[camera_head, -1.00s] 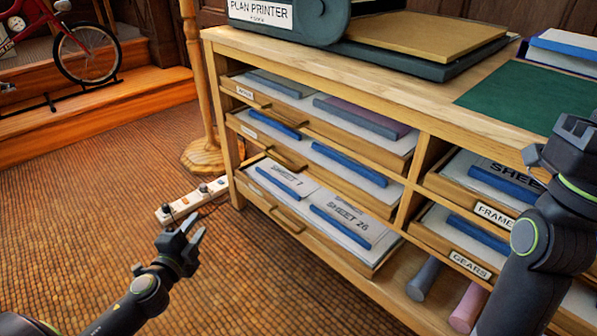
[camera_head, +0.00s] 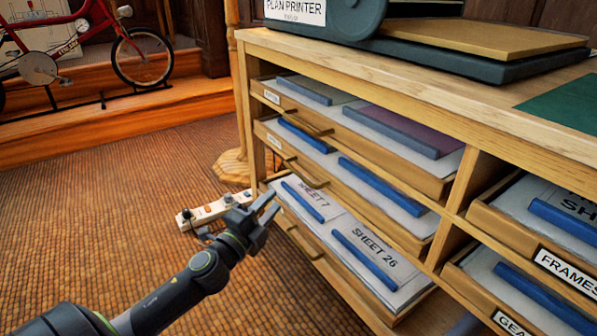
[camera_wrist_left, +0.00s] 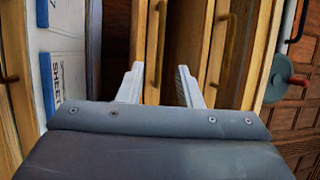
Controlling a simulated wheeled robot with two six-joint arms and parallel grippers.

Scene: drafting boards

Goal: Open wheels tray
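The drawer cabinet has a left column of three wooden trays. My right gripper is out of view.
The plan printer (camera_head: 390,30) stands on the cabinet top. Trays labelled FRAMES (camera_head: 540,255) and GEARS, partly cut off, are at the right. A power strip (camera_head: 215,210) lies on the floor by the cabinet's left leg. A red bicycle (camera_head: 100,50) stands behind.

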